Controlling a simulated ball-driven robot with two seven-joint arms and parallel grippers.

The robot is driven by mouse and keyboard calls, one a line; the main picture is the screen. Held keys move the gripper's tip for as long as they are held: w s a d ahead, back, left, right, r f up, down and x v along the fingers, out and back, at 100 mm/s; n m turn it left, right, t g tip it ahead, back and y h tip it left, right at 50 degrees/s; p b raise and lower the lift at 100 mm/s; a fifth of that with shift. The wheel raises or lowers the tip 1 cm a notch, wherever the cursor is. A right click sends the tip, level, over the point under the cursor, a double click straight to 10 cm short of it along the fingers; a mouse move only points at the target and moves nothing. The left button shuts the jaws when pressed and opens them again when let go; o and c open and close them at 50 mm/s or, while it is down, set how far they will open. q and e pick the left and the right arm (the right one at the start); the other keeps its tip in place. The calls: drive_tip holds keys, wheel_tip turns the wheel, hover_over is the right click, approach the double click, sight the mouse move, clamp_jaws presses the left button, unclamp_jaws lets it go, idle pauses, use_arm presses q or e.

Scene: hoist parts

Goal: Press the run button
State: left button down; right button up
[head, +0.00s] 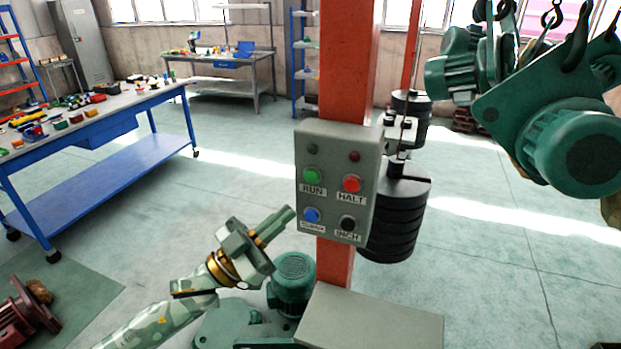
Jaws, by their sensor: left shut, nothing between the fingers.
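The grey control box (336,180) is fixed to an orange post (346,60) in the middle of the head view. Its green button, labelled RUN (312,175), is at the upper left of the button group. A red HALT button (352,184) is to its right. A blue button (311,215) and a black INCH button (347,223) are below. My left gripper (288,216) is shut and empty, in front of and just left of the box's lower left corner, below the RUN button. It looks apart from the buttons. My right gripper is not in view.
Black stacked weights (398,212) hang behind the box on the right. A green hoist motor (575,150) hangs at the upper right. A grey plate (370,318) and a green motor (293,280) are below. A blue workbench (100,180) stands left. The floor between is clear.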

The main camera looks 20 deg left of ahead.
sight(311, 177)
use_arm(q)
drive_tip(key=shift+w+a+b, duration=0.15)
drive_tip(key=shift+w+b, duration=0.75)
drive_tip(key=shift+w, duration=1.3)
drive_tip(key=shift+w+a+b, duration=0.1)
drive_tip(key=shift+w+b, duration=0.75)
drive_tip(key=shift+w, duration=1.3)
drive_tip(key=shift+w, duration=0.4)
